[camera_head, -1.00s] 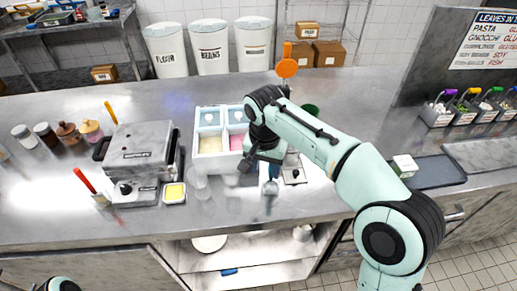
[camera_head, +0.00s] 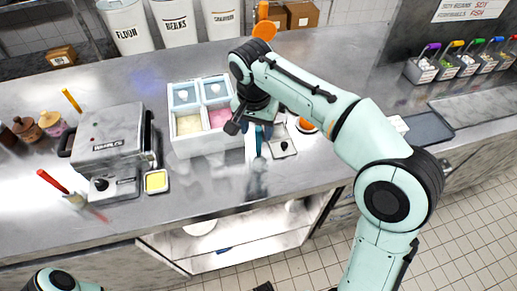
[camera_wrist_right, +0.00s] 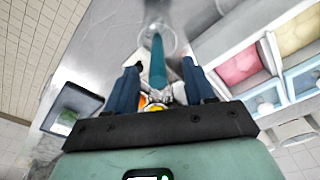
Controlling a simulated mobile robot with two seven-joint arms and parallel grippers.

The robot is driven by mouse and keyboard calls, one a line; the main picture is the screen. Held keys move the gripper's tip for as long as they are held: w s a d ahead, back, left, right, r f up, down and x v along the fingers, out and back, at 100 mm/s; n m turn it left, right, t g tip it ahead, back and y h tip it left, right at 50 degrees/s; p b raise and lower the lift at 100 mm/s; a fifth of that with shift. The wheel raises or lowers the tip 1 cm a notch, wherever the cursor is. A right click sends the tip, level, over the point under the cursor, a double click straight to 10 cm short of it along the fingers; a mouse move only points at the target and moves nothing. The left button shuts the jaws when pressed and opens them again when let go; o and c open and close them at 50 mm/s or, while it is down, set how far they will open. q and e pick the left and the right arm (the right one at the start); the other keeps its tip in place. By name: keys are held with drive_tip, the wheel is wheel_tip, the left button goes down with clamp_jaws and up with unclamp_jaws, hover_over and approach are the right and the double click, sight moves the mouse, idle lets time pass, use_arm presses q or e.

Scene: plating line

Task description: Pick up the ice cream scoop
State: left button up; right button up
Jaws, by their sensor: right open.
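In the right wrist view the handle (camera_wrist_right: 158,66) runs lengthwise between the two fingers. My right gripper (camera_wrist_right: 160,86) is open, with a blue finger on each side of the handle and a gap to each. In the head view my right gripper (camera_head: 250,128) is over the scoop and hides part of it. The scoop's bowl cannot be made out clearly. My left gripper is out of view.
The white ice cream tub (camera_head: 205,140) with coloured compartments stands close beside my right gripper. A waffle maker (camera_head: 108,140) stands to the left, with a small yellow dish (camera_head: 156,181) near it. A dark tray (camera_head: 425,128) lies to the right. The counter's front edge is close.

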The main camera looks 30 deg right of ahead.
sight(259, 137)
drive_tip(key=f, duration=0.4)
drive_tip(key=shift+w+d+f+b, duration=0.15)
drive_tip(key=shift+d+f+b, duration=0.1)
drive_tip(key=shift+d+b, duration=0.1)
drive_tip(key=shift+c, duration=0.3)
clamp_jaws()
drive_tip(key=shift+r, duration=0.15)
